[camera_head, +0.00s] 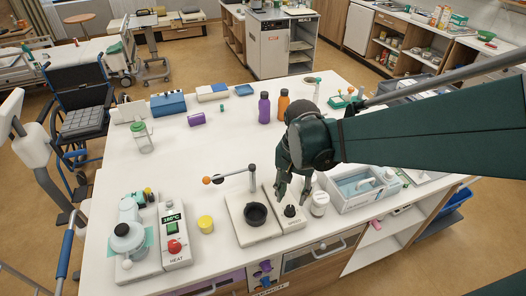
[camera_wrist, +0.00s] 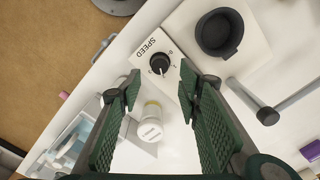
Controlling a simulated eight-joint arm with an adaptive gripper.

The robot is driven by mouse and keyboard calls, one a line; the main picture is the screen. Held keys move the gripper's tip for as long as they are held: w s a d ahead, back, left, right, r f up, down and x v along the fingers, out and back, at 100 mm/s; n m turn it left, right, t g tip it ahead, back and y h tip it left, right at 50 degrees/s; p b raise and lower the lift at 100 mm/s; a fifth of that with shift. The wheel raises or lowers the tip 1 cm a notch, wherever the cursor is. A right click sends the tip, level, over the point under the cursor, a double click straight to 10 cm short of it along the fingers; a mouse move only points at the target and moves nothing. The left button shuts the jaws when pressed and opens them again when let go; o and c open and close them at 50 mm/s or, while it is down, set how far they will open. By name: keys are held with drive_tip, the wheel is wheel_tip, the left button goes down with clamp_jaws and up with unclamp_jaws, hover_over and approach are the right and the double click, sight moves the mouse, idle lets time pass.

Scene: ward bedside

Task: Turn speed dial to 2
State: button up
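The speed dial (camera_head: 290,211) is a black knob on a white panel marked SPEED, at the front of the white table. In the wrist view the dial (camera_wrist: 160,64) shows a pale pointer mark, with small numerals around it. I cannot read clearly which numeral the mark points to. My gripper (camera_head: 291,194) is above the dial, pointing down. In the wrist view my gripper (camera_wrist: 160,80) is open, one finger on each side of the dial's line, with nothing between the fingertips. It appears apart from the knob.
A black round cup (camera_head: 256,213) on the stirrer base stands left of the dial, with a rod stand (camera_head: 250,178) behind it. A small white-lidded jar (camera_head: 320,203) stands close at the right. A white tray (camera_head: 345,204) is further right. The HEAT panel (camera_head: 173,237) is at the left.

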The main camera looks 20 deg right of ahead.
sight(290, 208)
drive_tip(key=shift+r, duration=2.6)
drive_tip(key=shift+r, duration=0.1)
drive_tip(key=s+a+r+n+t, duration=0.4)
drive_tip(key=a+r+n+t, duration=0.2)
drive_tip(key=n, duration=0.3)
drive_tip(key=shift+a+r+t, duration=0.25)
drive_tip(key=shift+r+t, duration=0.25)
drive_tip(key=shift+t, duration=0.1)
drive_tip(key=shift+s, duration=0.1)
